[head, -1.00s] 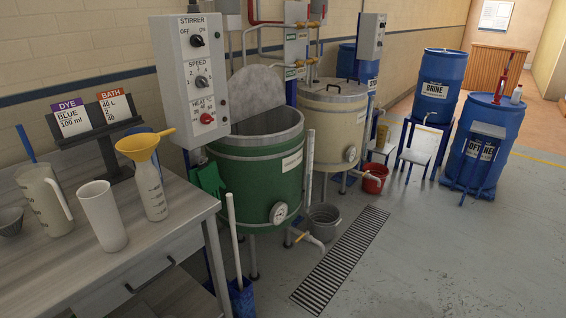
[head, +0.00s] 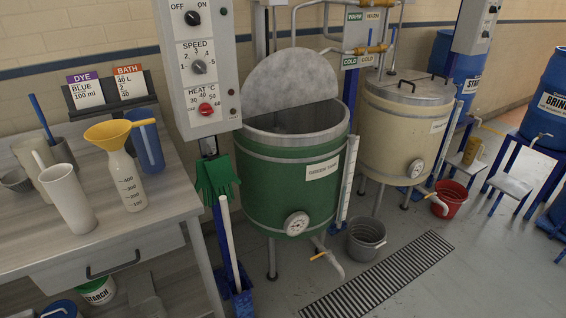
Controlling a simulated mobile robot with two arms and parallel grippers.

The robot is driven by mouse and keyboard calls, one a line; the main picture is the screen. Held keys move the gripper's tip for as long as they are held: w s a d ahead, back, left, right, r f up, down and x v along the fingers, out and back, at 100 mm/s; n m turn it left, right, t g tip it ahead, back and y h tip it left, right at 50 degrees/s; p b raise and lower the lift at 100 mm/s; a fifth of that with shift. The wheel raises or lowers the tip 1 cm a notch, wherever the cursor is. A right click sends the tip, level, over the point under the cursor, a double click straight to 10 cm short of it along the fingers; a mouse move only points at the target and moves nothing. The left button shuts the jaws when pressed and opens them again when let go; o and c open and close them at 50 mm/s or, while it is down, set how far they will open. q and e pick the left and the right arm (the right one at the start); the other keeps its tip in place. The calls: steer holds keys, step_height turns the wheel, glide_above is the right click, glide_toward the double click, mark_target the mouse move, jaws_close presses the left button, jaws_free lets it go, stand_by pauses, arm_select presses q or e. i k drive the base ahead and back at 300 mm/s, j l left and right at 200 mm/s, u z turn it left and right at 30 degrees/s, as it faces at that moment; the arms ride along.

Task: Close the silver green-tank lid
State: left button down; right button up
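The silver lid (head: 290,80) of the green tank stands raised, tilted up at the back of the rim, its round grey face towards me. The green tank (head: 270,188) is open at the top, and its dark inside shows in front of the lid. A label and a round dial are on the tank's front. Neither of my grippers shows in the head view.
A control box (head: 198,70) stands close at the tank's left, with green gloves (head: 215,178) hanging below it. A cream tank (head: 405,130) with its lid down stands to the right. A grey bucket (head: 366,240) and a floor drain (head: 380,275) lie in front.

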mark_target(289, 78)
steer(key=i+l+z, duration=0.2)
steer(key=i, duration=0.25)
steer(key=i+l+z, duration=0.2)
steer(key=i, duration=0.2)
steer(key=j, duration=0.05)
